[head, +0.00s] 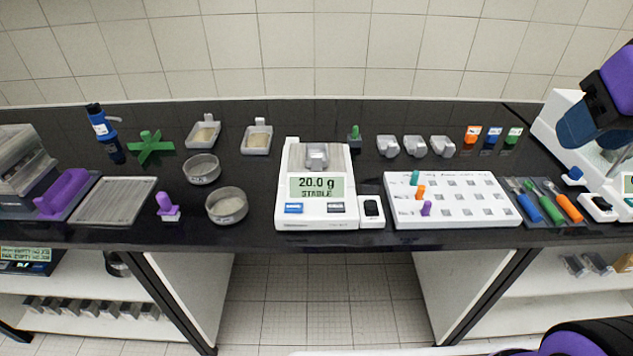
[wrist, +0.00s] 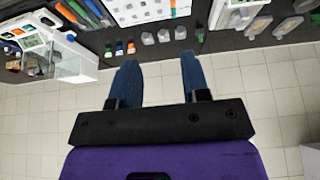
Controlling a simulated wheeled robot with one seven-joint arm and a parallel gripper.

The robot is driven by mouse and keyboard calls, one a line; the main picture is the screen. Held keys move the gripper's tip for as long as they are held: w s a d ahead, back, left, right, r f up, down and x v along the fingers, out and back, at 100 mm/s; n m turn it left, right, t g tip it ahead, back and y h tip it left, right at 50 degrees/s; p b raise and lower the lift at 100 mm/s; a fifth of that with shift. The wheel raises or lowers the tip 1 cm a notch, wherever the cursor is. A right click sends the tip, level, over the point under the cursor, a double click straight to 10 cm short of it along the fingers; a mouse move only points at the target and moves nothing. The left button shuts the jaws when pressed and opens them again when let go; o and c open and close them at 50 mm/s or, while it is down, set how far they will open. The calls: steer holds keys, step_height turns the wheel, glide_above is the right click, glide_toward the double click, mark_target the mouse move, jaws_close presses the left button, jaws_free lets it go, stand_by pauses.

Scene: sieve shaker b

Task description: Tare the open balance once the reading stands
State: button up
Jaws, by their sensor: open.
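The open balance (head: 314,208) stands at the middle of the black bench in the head view. Its display (head: 317,188) reads 20.0 g with STABLE below. A small grey weighing boat or weight (head: 316,156) sits on its pan. A blue key (head: 294,208) is at the lower left of its front and a dark key (head: 336,207) at the lower right; their labels are too small to read. My gripper (wrist: 160,75) is open and empty in the wrist view, its two blue fingers apart. In the head view, it is at the far right, well away from the balance.
A small white unit with a black face (head: 371,209) adjoins the balance's right side. A white peg board (head: 453,199) lies right of that. Round sieves (head: 227,205) stand to the left. A white-framed enclosure (head: 566,130) stands at the right end, near my arm.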

steer(key=shift+c, duration=0.2)
jaws_close()
stand_by(1.6)
